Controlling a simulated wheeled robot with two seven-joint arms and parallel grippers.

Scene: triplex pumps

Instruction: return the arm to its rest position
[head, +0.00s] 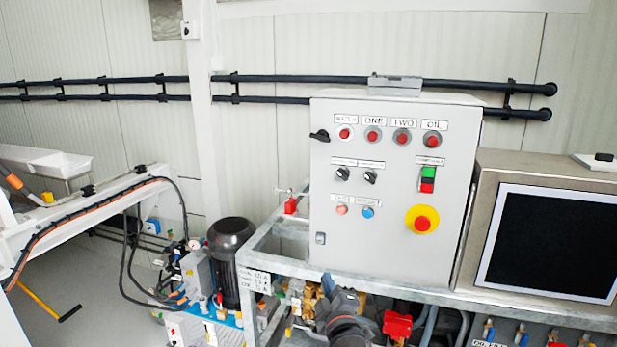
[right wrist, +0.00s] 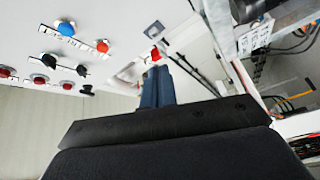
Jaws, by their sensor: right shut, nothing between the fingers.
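My right gripper (head: 329,284) shows at the bottom middle of the head view, in front of the lower edge of the grey control panel (head: 385,240). Its dark grey wrist is below it, and the rest of the arm is cut off by the frame. In the right wrist view its blue fingers (right wrist: 158,86) are together and empty. The panel (right wrist: 115,20) shows upside down at the left there, apart from the fingers. My left gripper is not in view.
The panel bears a red-on-yellow emergency stop (head: 422,223), lamps and knobs. A metal frame (head: 262,262) runs below it. A dark screen (head: 550,245) stands right. A black motor (head: 231,258) stands left. A red valve handle (head: 397,325) is right of my wrist.

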